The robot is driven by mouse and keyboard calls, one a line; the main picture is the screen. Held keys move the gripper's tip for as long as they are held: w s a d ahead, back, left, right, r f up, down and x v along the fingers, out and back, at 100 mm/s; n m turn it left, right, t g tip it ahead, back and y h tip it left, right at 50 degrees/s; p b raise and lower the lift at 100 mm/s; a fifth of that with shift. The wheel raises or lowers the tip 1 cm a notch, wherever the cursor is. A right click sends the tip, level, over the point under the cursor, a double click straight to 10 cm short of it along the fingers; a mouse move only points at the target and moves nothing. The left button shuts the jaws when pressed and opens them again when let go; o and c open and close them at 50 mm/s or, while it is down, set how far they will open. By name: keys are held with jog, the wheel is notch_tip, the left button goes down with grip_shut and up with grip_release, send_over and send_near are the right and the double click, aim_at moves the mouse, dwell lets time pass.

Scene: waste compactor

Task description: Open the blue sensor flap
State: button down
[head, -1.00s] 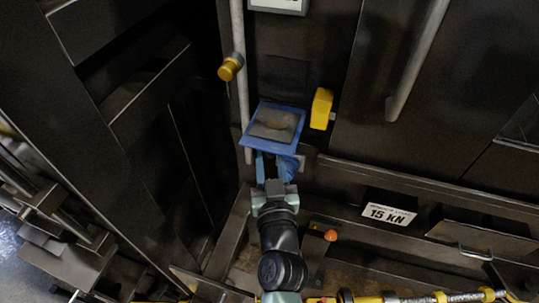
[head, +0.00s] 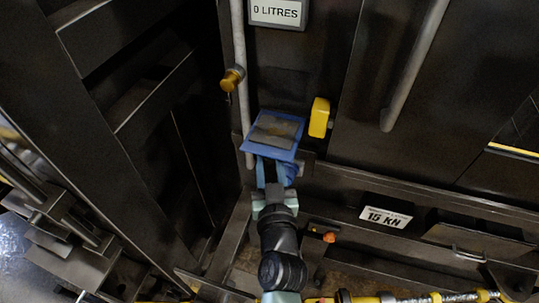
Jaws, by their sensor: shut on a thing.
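The blue sensor flap (head: 287,152) is in the middle of the head view, on the dark machine front. It is a blue plate with a grey-brown square panel (head: 274,132) on its upper face, and it stands out tilted from the front. My gripper (head: 271,178) reaches up from below, with its light-blue fingers at the flap's near lower edge. It is shut on the flap. The fingertips are partly hidden by the flap, so the exact contact cannot be seen.
A yellow block (head: 319,117) sits close right of the flap. A "0 LITRES" sign (head: 277,12) is above. An orange knob (head: 329,237) and a "15 KN" sign (head: 385,215) are at lower right.

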jog(key=shift+r+p, duration=0.6)
jog(key=shift+p, duration=0.15)
jog(key=shift+r, duration=0.5)
jog(key=c, duration=0.6)
grip_release()
jog(key=shift+s+f, duration=0.15)
